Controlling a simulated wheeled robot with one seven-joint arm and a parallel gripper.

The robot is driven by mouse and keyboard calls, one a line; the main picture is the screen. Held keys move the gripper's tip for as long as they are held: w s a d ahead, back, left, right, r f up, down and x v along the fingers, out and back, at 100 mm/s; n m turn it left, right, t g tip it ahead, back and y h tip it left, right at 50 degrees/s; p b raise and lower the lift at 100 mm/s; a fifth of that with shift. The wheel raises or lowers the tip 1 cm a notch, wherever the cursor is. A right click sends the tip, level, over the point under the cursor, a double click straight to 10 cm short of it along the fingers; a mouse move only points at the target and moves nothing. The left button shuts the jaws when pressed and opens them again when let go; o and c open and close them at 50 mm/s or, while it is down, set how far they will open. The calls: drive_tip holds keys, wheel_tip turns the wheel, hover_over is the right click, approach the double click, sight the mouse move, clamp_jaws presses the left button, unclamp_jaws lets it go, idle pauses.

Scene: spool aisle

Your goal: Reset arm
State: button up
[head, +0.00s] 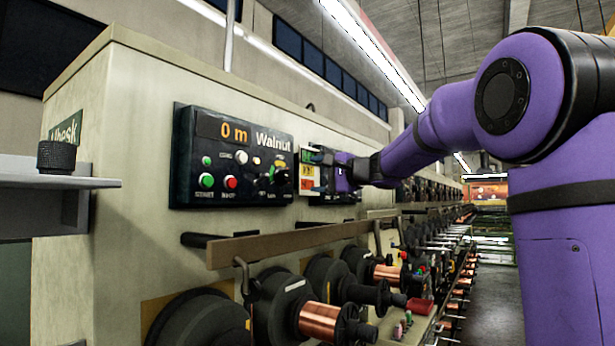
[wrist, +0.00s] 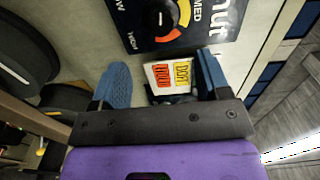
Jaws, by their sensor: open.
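My purple arm reaches from the right in the head view to the machine front. My gripper (head: 326,168) is at the right end of the dark control panel (head: 230,160) labelled "Walnut". In the wrist view my gripper (wrist: 160,66) has its two blue fingers spread apart. A white card (wrist: 172,76) with red and yellow printed blocks shows between them, nearer the right finger. I cannot tell whether that finger touches it. The card (head: 308,172) also shows in the head view, partly hidden by the gripper. The panel's dial (wrist: 163,18) is just beyond the fingertips.
A brown rail (head: 290,242) runs along the machine below the panel. Copper spools (head: 318,318) and black reels stick out under it. A grey shelf bracket (head: 60,182) with a black knob stands at left. The aisle floor (head: 487,300) at right is open.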

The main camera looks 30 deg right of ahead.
drive_tip(key=shift+s+d, duration=0.15)
drive_tip(key=shift+s, duration=0.05)
idle(0.4)
